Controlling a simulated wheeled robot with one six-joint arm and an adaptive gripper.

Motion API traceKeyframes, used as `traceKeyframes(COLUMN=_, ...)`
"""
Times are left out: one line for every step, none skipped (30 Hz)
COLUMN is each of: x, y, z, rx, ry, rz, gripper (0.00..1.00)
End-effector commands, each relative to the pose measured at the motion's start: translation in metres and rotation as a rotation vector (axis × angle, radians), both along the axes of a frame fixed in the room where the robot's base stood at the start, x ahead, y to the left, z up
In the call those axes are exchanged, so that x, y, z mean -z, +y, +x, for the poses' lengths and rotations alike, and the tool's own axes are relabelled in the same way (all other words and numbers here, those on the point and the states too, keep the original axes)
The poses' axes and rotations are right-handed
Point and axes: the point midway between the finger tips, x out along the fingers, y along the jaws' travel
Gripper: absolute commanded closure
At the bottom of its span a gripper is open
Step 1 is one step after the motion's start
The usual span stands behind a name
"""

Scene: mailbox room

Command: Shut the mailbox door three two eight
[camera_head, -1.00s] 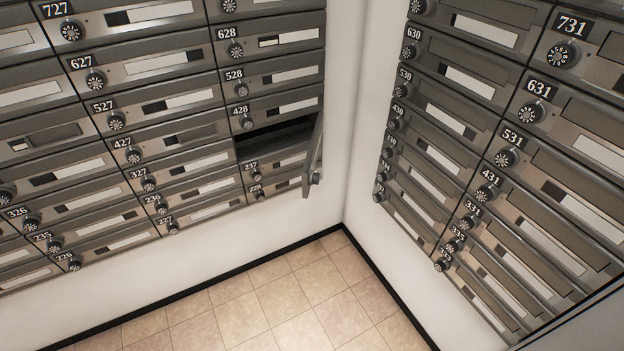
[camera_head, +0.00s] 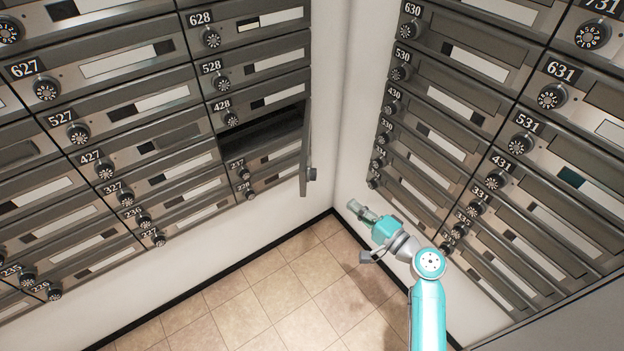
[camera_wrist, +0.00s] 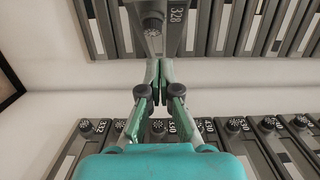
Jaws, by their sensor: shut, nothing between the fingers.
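The mailbox door 328 (camera_head: 305,155) stands open, sticking out from the left bank near the room's corner. Its dark opening (camera_head: 262,135) lies below box 428. The wrist view shows the face of the door (camera_wrist: 157,42) with its dial and the label 328 at the top. My gripper (camera_head: 353,206) is shut and empty, to the right of the door and lower in the head view, with a gap between them there. In the wrist view the shut fingertips (camera_wrist: 158,66) overlap the lower edge of the door; I cannot tell whether they touch.
A second mailbox bank (camera_head: 440,120) stands on the right wall, close to my arm. Bare white wall (camera_head: 345,110) fills the corner between the banks. The tiled floor (camera_head: 260,300) is clear. Other doors on both banks look shut.

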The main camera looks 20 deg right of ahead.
Motion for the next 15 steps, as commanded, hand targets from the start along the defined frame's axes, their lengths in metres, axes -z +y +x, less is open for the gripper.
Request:
traceKeyframes(x=-0.002, y=-0.001, z=0.003, rx=-0.005, ry=-0.004, rz=0.006, gripper=1.00)
traceKeyframes(x=-0.003, y=-0.001, z=0.004, rx=-0.008, ry=-0.006, rz=0.009, gripper=1.00)
traceKeyframes(x=-0.004, y=0.000, z=0.006, rx=-0.010, ry=-0.007, rz=0.011, gripper=1.00)
traceKeyframes(x=-0.004, y=0.000, z=0.008, rx=-0.010, ry=-0.007, rz=0.011, gripper=1.00)
traceKeyframes(x=-0.004, y=0.001, z=0.010, rx=-0.010, ry=-0.007, rz=0.011, gripper=1.00)
traceKeyframes(x=-0.004, y=0.003, z=0.014, rx=-0.010, ry=-0.007, rz=0.011, gripper=1.00)
traceKeyframes(x=-0.004, y=0.005, z=0.018, rx=-0.011, ry=-0.007, rz=0.011, gripper=1.00)
traceKeyframes(x=-0.004, y=0.008, z=0.022, rx=-0.012, ry=-0.006, rz=0.011, gripper=1.00)
traceKeyframes(x=-0.004, y=0.011, z=0.028, rx=-0.011, ry=-0.007, rz=0.011, gripper=1.00)
traceKeyframes(x=-0.004, y=0.013, z=0.033, rx=-0.011, ry=-0.007, rz=0.011, gripper=1.00)
traceKeyframes(x=-0.005, y=0.016, z=0.038, rx=-0.012, ry=-0.007, rz=0.011, gripper=1.00)
traceKeyframes(x=-0.004, y=0.019, z=0.044, rx=-0.011, ry=-0.007, rz=0.011, gripper=1.00)
traceKeyframes(x=-0.005, y=0.021, z=0.050, rx=-0.011, ry=-0.007, rz=0.011, gripper=1.00)
traceKeyframes(x=-0.005, y=0.024, z=0.055, rx=-0.012, ry=-0.007, rz=0.010, gripper=1.00)
traceKeyframes(x=-0.004, y=0.027, z=0.061, rx=-0.010, ry=-0.006, rz=0.010, gripper=1.00)
